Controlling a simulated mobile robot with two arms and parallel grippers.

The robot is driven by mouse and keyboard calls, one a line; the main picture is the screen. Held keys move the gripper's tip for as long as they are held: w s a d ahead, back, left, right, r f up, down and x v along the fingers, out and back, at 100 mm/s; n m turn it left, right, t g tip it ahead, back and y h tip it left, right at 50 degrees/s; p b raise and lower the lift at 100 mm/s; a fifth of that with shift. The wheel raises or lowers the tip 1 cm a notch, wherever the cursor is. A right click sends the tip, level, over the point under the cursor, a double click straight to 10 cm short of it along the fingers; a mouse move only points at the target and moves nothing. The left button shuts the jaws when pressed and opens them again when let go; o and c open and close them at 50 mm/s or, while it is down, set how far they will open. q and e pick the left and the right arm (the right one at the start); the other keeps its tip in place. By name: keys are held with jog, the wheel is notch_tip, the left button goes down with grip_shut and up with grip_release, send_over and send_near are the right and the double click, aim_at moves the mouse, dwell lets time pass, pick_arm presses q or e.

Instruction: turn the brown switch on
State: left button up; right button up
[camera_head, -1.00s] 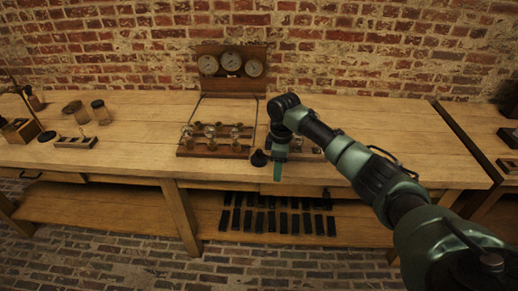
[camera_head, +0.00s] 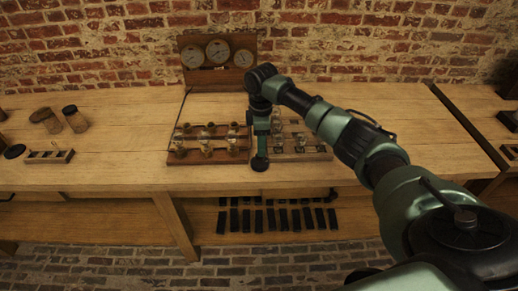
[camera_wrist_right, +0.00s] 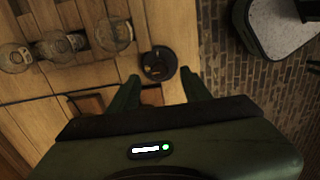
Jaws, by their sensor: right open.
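A round black fitting (camera_head: 259,165) sits at the front edge of the bench, just right of a reddish-brown board. In the right wrist view this black fitting (camera_wrist_right: 158,65) shows a small brown or orange part on top, perhaps the switch; its position is too small to read. My right gripper (camera_head: 261,152) points down just above it and partly hides it in the head view. In the wrist view the right gripper's two fingers (camera_wrist_right: 161,88) are apart, with nothing between them, and the fitting shows just beyond their tips. My left gripper is not in view.
The reddish-brown board (camera_head: 180,160) with several glass jars stands close on the left. A second board (camera_head: 310,155) with small items lies close on the right. A panel with three gauges (camera_head: 217,52) stands behind. Bare bench (camera_head: 120,150) lies left.

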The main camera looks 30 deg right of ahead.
notch_tip(320, 180, down, 4)
jog(key=shift+r, duration=0.1)
jog(key=shift+w+f, duration=0.15)
jog(key=shift+f, duration=0.15)
grip_shut()
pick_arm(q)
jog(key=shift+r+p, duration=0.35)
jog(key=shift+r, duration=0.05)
